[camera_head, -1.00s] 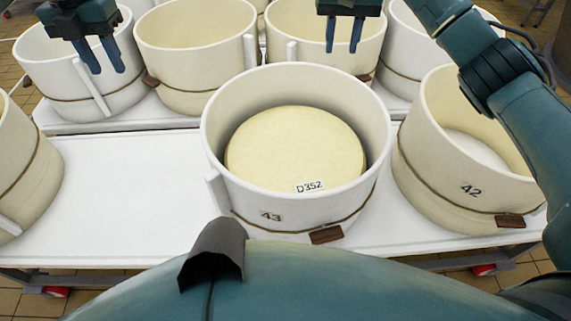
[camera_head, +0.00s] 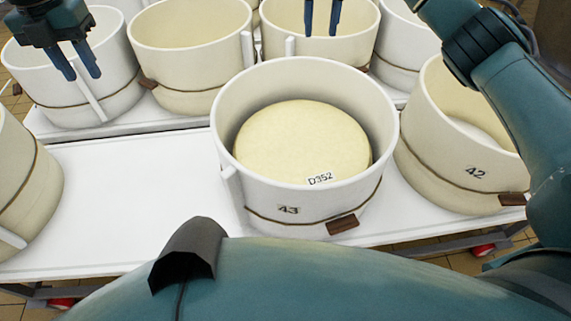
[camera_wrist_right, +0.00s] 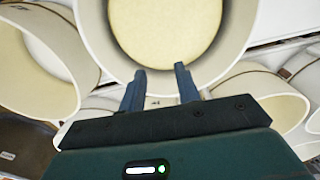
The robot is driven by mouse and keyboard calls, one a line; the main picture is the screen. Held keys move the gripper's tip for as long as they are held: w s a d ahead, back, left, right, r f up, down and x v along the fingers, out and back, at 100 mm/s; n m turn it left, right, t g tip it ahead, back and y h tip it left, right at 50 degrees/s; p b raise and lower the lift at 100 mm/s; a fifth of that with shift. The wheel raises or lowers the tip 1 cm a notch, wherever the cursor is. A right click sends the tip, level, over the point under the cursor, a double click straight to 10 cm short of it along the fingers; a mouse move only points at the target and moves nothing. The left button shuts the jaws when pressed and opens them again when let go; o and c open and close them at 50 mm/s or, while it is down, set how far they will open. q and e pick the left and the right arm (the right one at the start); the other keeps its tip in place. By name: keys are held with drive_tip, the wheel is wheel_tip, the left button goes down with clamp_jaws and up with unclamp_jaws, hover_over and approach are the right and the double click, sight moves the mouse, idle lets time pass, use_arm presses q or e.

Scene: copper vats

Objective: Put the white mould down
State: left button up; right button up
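The white mould marked 43 (camera_head: 305,210) stands upright at the front of the white table (camera_head: 130,200). A pale cheese (camera_head: 300,140) labelled D352 lies inside it. In the right wrist view, the mould (camera_wrist_right: 241,45) and cheese (camera_wrist_right: 165,30) show beyond the fingers. My right gripper (camera_head: 322,30) has its fingers apart, just behind the mould's far rim in the head view, with nothing seen between them. The right wrist view also shows that gripper (camera_wrist_right: 161,72) open. My left gripper (camera_head: 82,74) is open and empty over the mould at the back left.
A cream mould marked 42 (camera_head: 455,180) stands close at the right. Another cream mould (camera_head: 30,190) is at the left edge. Several moulds, including one cream mould (camera_head: 190,60), line the back. The table between the left mould and mould 43 is bare.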

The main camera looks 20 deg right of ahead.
wheel_tip(320, 180, up, 10)
drive_tip(key=shift+d+f, duration=0.15)
idle(0.6)
